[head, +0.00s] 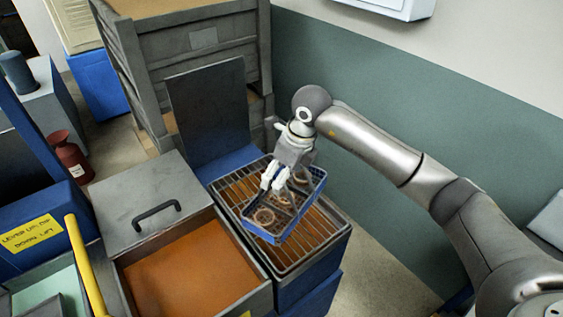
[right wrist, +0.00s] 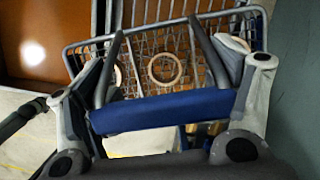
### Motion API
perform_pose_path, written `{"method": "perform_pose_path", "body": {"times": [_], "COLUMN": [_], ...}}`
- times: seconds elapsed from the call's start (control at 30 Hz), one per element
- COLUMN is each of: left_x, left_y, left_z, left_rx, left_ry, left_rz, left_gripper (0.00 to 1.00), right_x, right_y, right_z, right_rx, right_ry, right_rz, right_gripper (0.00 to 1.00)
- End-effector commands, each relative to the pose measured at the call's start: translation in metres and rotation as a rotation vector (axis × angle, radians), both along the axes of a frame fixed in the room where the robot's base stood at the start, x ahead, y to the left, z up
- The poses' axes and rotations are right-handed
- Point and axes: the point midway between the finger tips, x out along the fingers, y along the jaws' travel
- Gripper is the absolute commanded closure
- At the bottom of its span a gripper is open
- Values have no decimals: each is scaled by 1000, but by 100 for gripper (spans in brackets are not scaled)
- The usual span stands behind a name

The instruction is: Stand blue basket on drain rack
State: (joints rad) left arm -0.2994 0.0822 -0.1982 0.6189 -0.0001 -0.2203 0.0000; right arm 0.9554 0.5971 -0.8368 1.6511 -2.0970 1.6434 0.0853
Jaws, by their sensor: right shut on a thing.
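The blue basket (head: 262,232) is a shallow wire tray with a blue rim and several rings inside. In the head view it is over the drain rack (head: 230,187), a wire grid on a blue stand. I cannot tell whether its underside touches the grid. My right gripper (head: 280,182) is shut on the basket from above. In the right wrist view my right gripper (right wrist: 165,100) has its fingers at the basket's blue handle bar (right wrist: 165,111), with a ring behind it. The basket hides part of the rack. My left gripper is not in view.
Left of the rack is an open tank of orange-brown liquid (head: 190,268) with a grey handled lid (head: 135,200) behind it. An upright dark panel (head: 210,110) and a grey crate (head: 200,65) stand behind the rack. A green-and-white wall is at right. A yellow lever (head: 85,265) is at left.

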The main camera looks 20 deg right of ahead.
Motion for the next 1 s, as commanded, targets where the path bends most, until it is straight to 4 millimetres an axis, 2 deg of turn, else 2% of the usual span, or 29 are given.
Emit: {"method": "perform_pose_path", "body": {"times": [0.1, 0.23, 0.53, 0.77, 1.0], "left_x": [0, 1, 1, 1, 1], "left_y": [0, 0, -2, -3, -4], "left_z": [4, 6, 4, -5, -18], "left_rx": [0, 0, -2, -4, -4], "left_ry": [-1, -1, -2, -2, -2], "left_rz": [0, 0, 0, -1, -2], "left_gripper": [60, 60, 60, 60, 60], "right_x": [12, 21, 25, 25, 25], "right_y": [0, -1, -3, -3, -2], "right_z": [6, 7, 2, -15, -40], "right_rx": [2, 3, 2, 3, 3], "right_ry": [-3, -4, -2, 0, -1], "right_rz": [-150, -266, -339, -337, -337], "right_gripper": [77, 77, 77, 77, 77]}}
